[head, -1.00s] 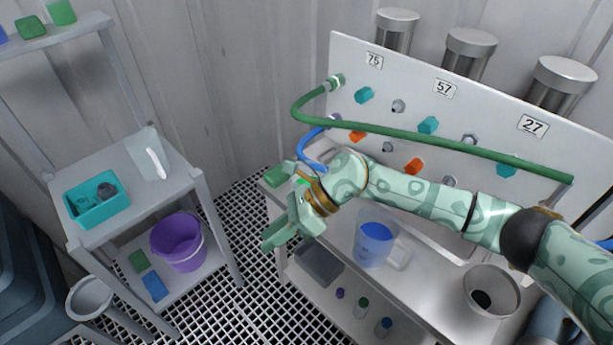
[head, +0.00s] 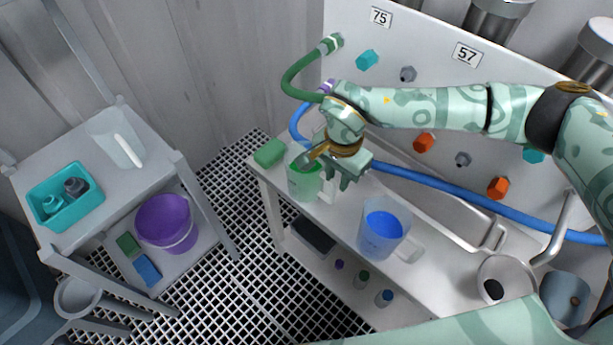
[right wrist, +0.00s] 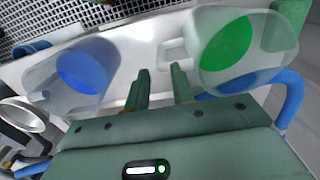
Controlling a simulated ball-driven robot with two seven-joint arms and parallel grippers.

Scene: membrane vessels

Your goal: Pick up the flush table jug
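A clear jug with green liquid (head: 306,180) stands at the left end of the white bench, partly hidden by my right gripper. A clear jug with blue liquid (head: 383,228) stands further right, its handle to the right. I cannot tell which is the flush table jug. My right gripper (head: 345,184) is open and empty beside the green-liquid jug, on its handle side. In the right wrist view, the fingers (right wrist: 161,80) are apart. The green jug's handle (right wrist: 172,51) lies just ahead of them, with the blue-liquid jug (right wrist: 84,72) to the left. My left gripper is out of view.
A green block (head: 269,152) sits at the bench's left corner. A metal funnel (head: 506,280) is at the right. A blue hose (head: 470,200) crosses behind the jugs. A grey cart at left holds an empty clear jug (head: 115,140) and a teal bin (head: 66,196).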

